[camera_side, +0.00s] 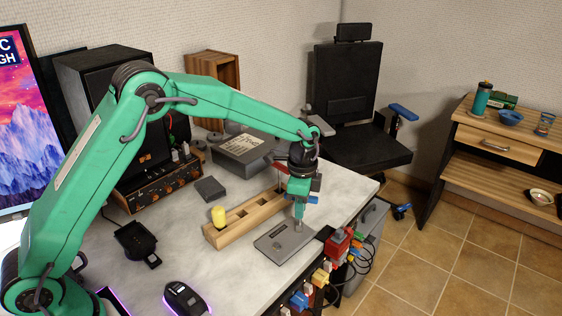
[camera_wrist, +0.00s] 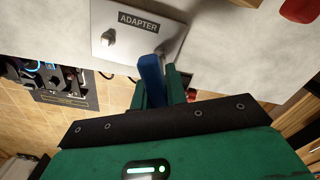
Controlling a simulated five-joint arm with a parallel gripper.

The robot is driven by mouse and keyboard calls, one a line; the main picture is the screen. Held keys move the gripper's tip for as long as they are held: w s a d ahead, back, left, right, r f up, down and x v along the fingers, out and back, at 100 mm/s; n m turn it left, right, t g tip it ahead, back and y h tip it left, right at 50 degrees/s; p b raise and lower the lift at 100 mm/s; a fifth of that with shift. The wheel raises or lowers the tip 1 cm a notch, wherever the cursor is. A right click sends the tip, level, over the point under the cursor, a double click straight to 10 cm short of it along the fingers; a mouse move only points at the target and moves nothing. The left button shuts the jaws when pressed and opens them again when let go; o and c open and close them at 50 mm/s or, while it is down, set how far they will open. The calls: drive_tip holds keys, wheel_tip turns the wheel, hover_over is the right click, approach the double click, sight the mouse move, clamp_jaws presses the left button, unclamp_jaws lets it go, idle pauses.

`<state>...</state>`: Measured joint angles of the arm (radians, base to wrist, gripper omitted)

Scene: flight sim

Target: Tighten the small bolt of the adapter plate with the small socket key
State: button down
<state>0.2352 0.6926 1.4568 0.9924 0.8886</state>
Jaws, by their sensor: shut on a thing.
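The grey adapter plate (camera_side: 270,244) lies flat near the table's front edge. In the wrist view the plate (camera_wrist: 122,47) carries an ADAPTER label and a bolt (camera_wrist: 108,38) at its left. My gripper (camera_side: 299,197) is over the plate's far right part, shut on a blue-handled socket key (camera_wrist: 151,72). In the side view the key's metal shank (camera_side: 299,221) points down at the plate, roughly upright. The key hides the spot under its tip, so I cannot tell whether it sits on a bolt.
A wooden holder (camera_side: 242,223) stands behind the plate, with a yellow-handled key (camera_side: 219,216) at its left end and a red one (camera_side: 281,166) near its far end. A grey box (camera_side: 242,150) is farther back. Colored connectors and cables (camera_side: 338,243) crowd the front edge.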

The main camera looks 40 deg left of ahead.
drive_tip(key=shift+m, duration=0.3)
drive_tip(key=shift+m, duration=0.5)
drive_tip(key=shift+m, duration=0.8)
drive_tip(key=shift+m, duration=0.3)
drive_tip(key=shift+m, duration=0.5)
drive_tip(key=shift+m, duration=0.8)
